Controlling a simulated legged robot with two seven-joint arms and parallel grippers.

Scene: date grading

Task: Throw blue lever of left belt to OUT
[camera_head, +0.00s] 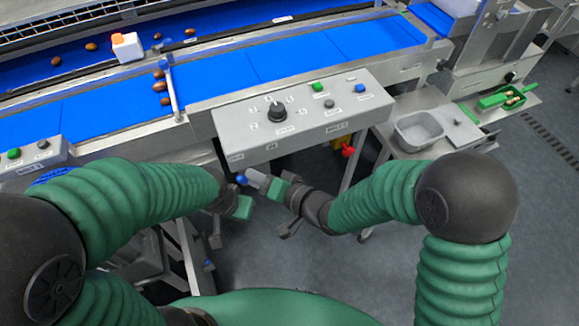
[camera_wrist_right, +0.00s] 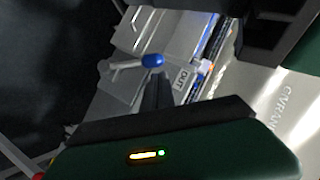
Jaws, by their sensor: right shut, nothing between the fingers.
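The blue lever's knob (camera_head: 241,180) shows below the front left part of the grey control panel (camera_head: 235,130). In the right wrist view the blue knob (camera_wrist_right: 152,60) sits on a grey lever arm (camera_wrist_right: 125,66) that runs left.
A red knob (camera_head: 347,150) is under the panel's right side. Blue belts (camera_head: 220,75) with several dates run behind the panel. The floor (camera_head: 310,260) between my arms is open.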

